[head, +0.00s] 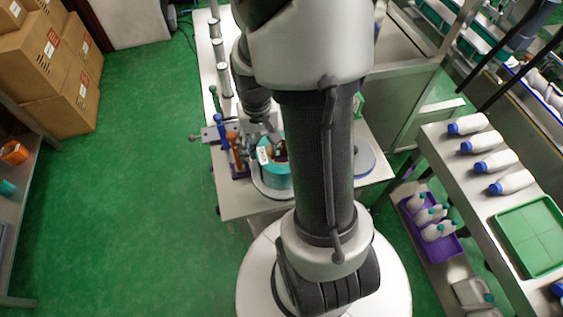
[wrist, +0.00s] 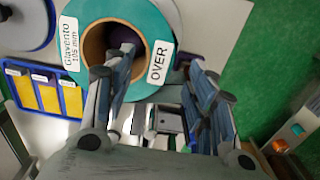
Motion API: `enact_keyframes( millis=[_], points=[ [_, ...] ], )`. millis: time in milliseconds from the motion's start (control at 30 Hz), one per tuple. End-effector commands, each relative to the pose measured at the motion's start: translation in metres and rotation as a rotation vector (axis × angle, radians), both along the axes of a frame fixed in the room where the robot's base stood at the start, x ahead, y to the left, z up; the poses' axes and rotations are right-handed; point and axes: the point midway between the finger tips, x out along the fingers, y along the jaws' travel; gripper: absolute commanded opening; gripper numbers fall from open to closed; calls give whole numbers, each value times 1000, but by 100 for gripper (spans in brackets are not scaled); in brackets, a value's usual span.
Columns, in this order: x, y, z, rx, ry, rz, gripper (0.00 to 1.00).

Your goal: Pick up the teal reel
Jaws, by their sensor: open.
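The teal reel (head: 276,180) stands on the white worktable, partly hidden behind my arm in the head view. In the wrist view the teal reel (wrist: 152,22) shows its brown core and white labels, one reading "OVER". My gripper (wrist: 160,64) is open over the reel's near side. One finger overlaps the core opening and the other lies by the reel's outer right edge. I cannot tell whether either finger touches it. In the head view my arm hides most of the gripper.
A grey disc (head: 364,160) lies right of the reel. Blue- and orange-handled tools (head: 235,143) stand close on its left. A blue tray with yellow compartments (wrist: 47,91) is nearby. White bottles (head: 473,123) and a green tray (head: 533,233) occupy the right bench. Green floor is free at left.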

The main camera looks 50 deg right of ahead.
Motion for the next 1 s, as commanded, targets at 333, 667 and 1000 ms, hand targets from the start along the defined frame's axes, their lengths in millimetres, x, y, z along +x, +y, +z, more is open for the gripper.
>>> enact_keyframes(
  millis=[333, 667, 1000],
  points=[
    [-2, -3, -27, 1, 1, 0, 51],
    [-2, -5, -60, -1, -1, 0, 51],
    [-2, -5, -59, -1, -1, 0, 38]
  ],
)
